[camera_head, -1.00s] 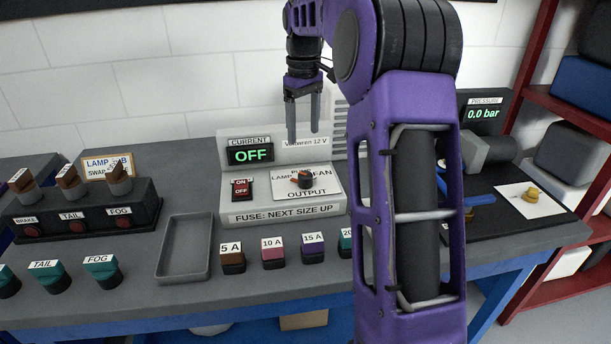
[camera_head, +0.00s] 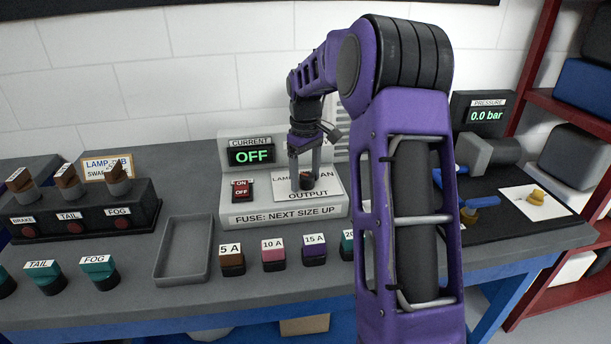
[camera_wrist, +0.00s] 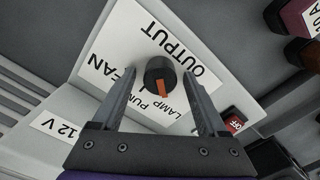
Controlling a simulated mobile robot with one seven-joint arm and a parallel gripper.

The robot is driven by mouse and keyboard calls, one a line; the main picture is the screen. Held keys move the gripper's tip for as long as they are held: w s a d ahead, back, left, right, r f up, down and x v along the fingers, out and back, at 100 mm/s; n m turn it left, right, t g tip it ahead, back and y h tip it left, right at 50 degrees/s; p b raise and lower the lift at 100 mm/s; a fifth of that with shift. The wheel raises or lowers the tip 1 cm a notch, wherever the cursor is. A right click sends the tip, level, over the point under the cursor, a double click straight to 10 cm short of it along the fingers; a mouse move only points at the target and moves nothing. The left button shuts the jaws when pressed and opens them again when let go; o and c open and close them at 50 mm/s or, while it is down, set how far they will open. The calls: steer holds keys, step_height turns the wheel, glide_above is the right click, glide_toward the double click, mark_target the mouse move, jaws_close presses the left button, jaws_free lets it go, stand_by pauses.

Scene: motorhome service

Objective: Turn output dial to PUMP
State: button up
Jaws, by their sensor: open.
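The output dial (camera_wrist: 160,74) is a round black knob with an orange pointer on a white plate (camera_wrist: 190,45) lettered OUTPUT, LAMP, PUMP and FAN. In the wrist view its pointer is aimed at the LAMP and PUMP lettering; I cannot tell exactly which word it marks. My gripper (camera_wrist: 163,75) is open, with one finger on each side of the dial and gaps showing. In the head view my gripper (camera_head: 305,181) is down over the dial (camera_head: 306,183), which is partly hidden, as is the plate's lettering.
The power unit (camera_head: 235,209) has a CURRENT display (camera_head: 251,155) reading OFF and a red ON/OFF switch (camera_head: 242,191) left of the dial. Several labelled fuses and an empty grey tray (camera_head: 160,268) stand in front. A pressure display (camera_head: 487,115) is at right.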

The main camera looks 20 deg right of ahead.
jaws_close()
steer(key=shift+r+m+p, duration=0.1)
steer(key=shift+m+p, duration=0.2)
steer(key=shift+m, duration=0.2)
steer(key=m+p, duration=0.1)
steer(key=m, duration=0.2)
steer(key=shift+m+p, duration=0.4)
steer(key=m+p, duration=0.1)
steer(key=m, duration=0.3)
steer(key=shift+d+m, duration=0.15)
steer(key=shift+m, duration=0.25)
steer(key=shift+m+p, duration=0.3)
jaws_free()
